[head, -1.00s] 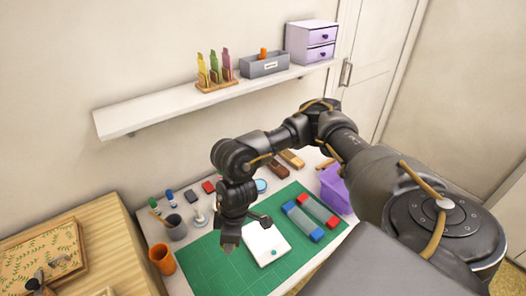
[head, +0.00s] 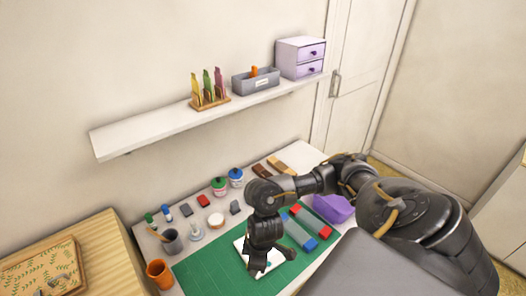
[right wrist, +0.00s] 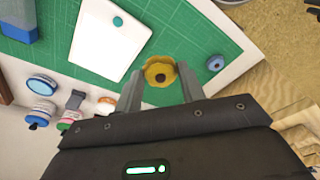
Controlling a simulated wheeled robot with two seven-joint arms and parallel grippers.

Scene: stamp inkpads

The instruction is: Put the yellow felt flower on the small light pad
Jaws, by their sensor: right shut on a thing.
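My right gripper (right wrist: 160,85) is shut on the yellow felt flower (right wrist: 159,71), which has a dark centre and sits between the fingertips in the right wrist view. In the head view the same gripper (head: 257,270) is over the green mat and in front of the light pad; the flower cannot be made out there. The white pad (right wrist: 92,46) lies on the green mat with a teal dot near one end. It shows partly behind the gripper in the head view (head: 240,246). My left gripper is not in view.
The green cutting mat (head: 205,272) has bare room left of the pad. A clear block with blue and red ends (head: 303,232) lies right of it. An orange cup (head: 159,273), a grey cup (head: 172,241), several jars and a purple bin (head: 333,208) stand around the mat.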

